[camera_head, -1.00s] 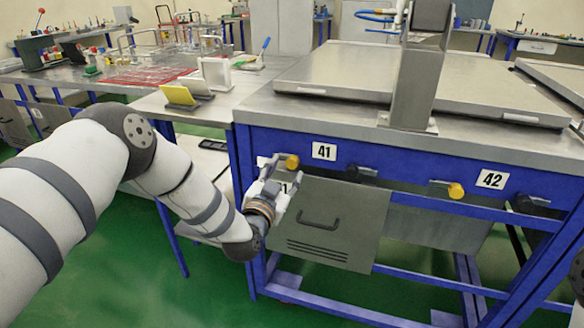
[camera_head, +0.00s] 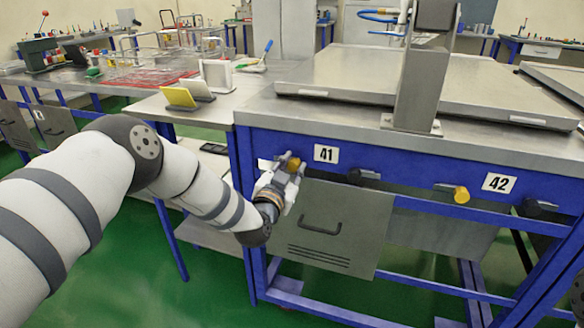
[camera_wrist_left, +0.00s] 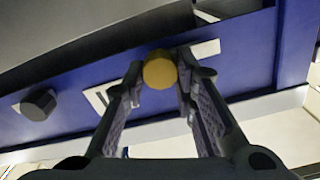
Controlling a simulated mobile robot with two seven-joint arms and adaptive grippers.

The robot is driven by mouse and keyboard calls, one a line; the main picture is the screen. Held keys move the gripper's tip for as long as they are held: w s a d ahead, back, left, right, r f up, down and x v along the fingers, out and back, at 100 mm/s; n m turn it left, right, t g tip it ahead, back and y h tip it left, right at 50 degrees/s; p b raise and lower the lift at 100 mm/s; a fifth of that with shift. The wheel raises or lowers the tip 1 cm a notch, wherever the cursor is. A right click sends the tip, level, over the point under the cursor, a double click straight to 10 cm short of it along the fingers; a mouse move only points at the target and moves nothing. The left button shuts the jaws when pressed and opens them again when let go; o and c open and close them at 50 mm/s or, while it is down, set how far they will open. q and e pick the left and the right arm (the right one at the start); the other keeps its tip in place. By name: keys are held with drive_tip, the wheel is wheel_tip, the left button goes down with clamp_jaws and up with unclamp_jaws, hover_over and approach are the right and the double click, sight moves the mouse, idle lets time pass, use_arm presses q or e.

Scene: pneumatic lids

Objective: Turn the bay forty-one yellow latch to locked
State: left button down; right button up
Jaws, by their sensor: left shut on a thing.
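The bay forty-one yellow latch (camera_head: 294,164) is a round yellow knob on the blue front rail, just left of the label 41 (camera_head: 326,153). My left gripper (camera_head: 284,166) is at this knob and shut on it. In the left wrist view the yellow knob (camera_wrist_left: 160,70) sits between the fingertips of my left gripper (camera_wrist_left: 160,82). A pale bar (camera_wrist_left: 205,48) shows beside the knob there. My right gripper is not in view.
A black knob (camera_head: 357,175) is right of the label 41. The bay 42 yellow knob (camera_head: 461,194) and label 42 (camera_head: 498,183) are farther right. A grey panel with a handle (camera_head: 330,225) hangs below the rail. The steel bench top (camera_head: 330,112) overhangs it.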

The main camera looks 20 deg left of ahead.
use_arm(q)
drive_tip(key=shift+n, duration=0.3)
drive_tip(key=n, duration=0.4)
drive_tip(key=shift+a+f, duration=0.1)
drive_tip(key=n, duration=0.4)
drive_tip(key=shift+n+b, duration=0.3)
drive_tip(key=shift+b, duration=0.1)
drive_tip(key=n, duration=0.4)
drive_tip(key=shift+a+f+b, duration=0.1)
drive_tip(key=shift+f+b, duration=0.1)
drive_tip(key=shift+b, duration=0.15)
drive_tip(key=n+b, duration=0.1)
drive_tip(key=n, duration=0.3)
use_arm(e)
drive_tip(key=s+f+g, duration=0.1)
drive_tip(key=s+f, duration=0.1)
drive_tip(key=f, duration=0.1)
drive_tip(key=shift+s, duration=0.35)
use_arm(q)
drive_tip(key=shift+n, duration=0.5)
drive_tip(key=c, duration=1.3)
unclamp_jaws()
drive_tip(key=shift+r, duration=0.1)
